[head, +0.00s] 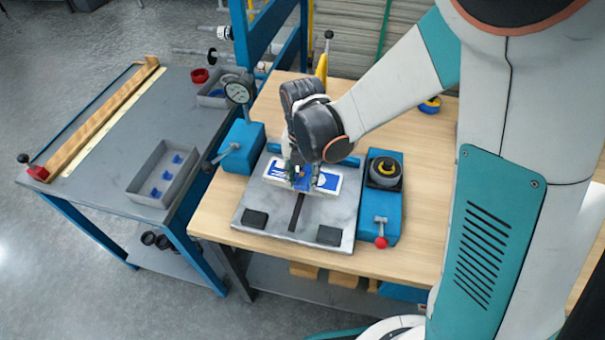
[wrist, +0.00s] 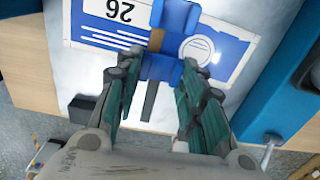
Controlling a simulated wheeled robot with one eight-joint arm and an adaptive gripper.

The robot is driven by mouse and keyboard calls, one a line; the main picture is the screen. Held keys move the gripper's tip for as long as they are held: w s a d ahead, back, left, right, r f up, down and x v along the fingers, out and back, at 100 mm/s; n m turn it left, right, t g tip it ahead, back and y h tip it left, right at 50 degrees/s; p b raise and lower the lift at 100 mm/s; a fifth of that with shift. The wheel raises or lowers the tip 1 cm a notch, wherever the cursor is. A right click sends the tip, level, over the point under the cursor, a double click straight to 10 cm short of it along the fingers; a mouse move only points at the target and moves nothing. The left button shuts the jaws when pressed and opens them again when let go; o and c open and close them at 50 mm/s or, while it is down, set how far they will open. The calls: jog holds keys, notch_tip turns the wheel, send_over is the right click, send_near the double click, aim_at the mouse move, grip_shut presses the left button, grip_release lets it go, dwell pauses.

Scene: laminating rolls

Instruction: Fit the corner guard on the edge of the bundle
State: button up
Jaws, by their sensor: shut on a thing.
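The bundle (head: 327,181) is a flat blue-and-white printed stack lying on a grey plate (head: 262,205). In the wrist view the bundle (wrist: 95,32) shows the number 26 and a brown band (wrist: 156,40) near its middle. A blue corner guard (wrist: 160,67) is between my fingertips, at the bundle's near edge; whether it is seated cannot be told. Another blue part (wrist: 176,14) shows farther across the bundle; I cannot tell if it is the same piece. My gripper (head: 303,178) is shut on the guard, pointing down; the wrist view also shows my gripper (wrist: 163,78).
A grey tray (head: 139,184) with several blue guards sits on the left table. A dial gauge (head: 238,91) on a blue block stands left of the plate. A blue fixture (head: 382,211) with a red-knobbed lever is to its right. Dark blocks (head: 255,219) lie on the plate's front.

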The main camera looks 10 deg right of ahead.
aim_at(303, 182)
jog(key=shift+w+f, duration=0.15)
jog(key=shift+f, duration=0.2)
jog(key=o, duration=0.8)
jog(key=shift+r, duration=0.1)
notch_tip(303, 182, up, 7)
jog(key=shift+r, duration=0.15)
